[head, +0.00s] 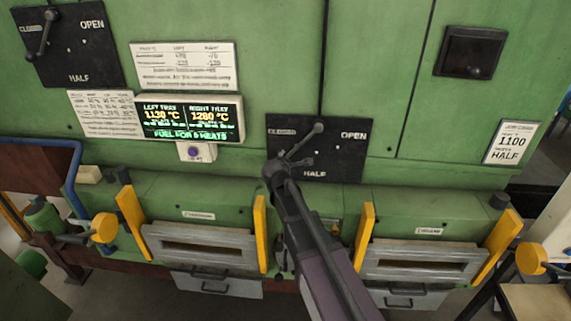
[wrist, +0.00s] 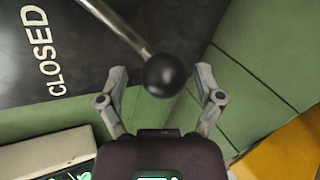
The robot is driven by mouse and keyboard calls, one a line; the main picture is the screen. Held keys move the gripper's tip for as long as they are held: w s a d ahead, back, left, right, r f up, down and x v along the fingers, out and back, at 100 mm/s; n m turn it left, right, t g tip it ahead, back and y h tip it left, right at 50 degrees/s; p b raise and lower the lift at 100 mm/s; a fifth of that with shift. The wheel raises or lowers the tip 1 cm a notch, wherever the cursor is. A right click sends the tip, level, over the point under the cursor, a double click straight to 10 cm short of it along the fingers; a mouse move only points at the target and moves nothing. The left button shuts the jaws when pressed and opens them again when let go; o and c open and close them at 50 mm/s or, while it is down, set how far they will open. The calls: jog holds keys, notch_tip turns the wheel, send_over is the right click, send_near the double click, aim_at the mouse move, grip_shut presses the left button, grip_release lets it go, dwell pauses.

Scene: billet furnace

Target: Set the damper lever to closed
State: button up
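The damper lever (head: 304,141) is a metal rod on a black plate (head: 350,163) marked CLOSED at left, HALF at bottom and OPEN at right. It slants down and left from the plate's upper middle, between CLOSED and HALF. Its black ball knob (wrist: 170,75) shows in the wrist view, with the word CLOSED on the plate at left. My gripper (head: 288,163) is at the lever's lower end; its fingers (wrist: 162,80) are open, one on each side of the knob, with visible gaps. In the head view my gripper hides the knob.
A similar lever plate (head: 75,60) is at upper left. A lit display (head: 190,119) and paper sheets (head: 185,66) are on the green wall. Two furnace doors (head: 200,245) with yellow guards (head: 131,211) lie below. A card (head: 511,142) reads 1100 and HALF.

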jog(key=shift+d+f, duration=0.1)
jog(key=shift+f, duration=0.05)
